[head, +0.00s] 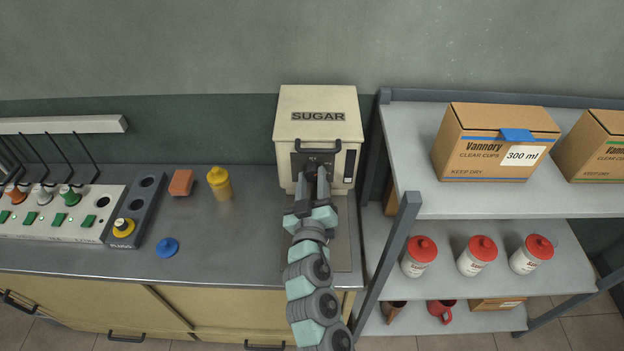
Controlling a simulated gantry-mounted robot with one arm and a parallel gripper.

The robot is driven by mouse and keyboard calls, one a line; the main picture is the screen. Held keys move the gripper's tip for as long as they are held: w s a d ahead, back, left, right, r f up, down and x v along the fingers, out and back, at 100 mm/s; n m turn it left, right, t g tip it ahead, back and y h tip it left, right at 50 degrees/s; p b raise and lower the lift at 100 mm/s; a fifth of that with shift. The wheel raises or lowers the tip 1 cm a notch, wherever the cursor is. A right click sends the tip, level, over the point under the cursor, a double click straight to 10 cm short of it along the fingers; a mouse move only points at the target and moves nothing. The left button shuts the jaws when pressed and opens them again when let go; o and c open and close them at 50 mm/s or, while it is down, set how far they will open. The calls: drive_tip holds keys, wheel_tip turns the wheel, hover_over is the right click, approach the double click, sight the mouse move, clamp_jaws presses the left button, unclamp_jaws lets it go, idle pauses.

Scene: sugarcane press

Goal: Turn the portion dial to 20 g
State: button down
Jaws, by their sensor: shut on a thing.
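The cream sugar dispenser (318,103), marked SUGAR, stands at the back of the counter. It has a black handle and a dark front panel (299,162). My gripper (315,175) is at that panel, its fingers shut on the portion dial. The dial itself is mostly hidden behind my fingers, and its setting and scale cannot be read. My arm reaches up to the panel from the bottom of the head view and covers the area below the dispenser.
A yellow bottle (220,184), an orange block (181,182) and a blue lid (167,247) are on the counter at left. A control panel (60,215) is farther left. A grey shelf (415,170) with boxes and red-lidded jars stands close at right.

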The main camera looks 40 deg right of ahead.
drive_tip(key=c, duration=0.9)
unclamp_jaws()
drive_tip(key=v, duration=1)
drive_tip(key=shift+s+a+b, duration=0.25)
drive_tip(key=shift+s+b, duration=0.05)
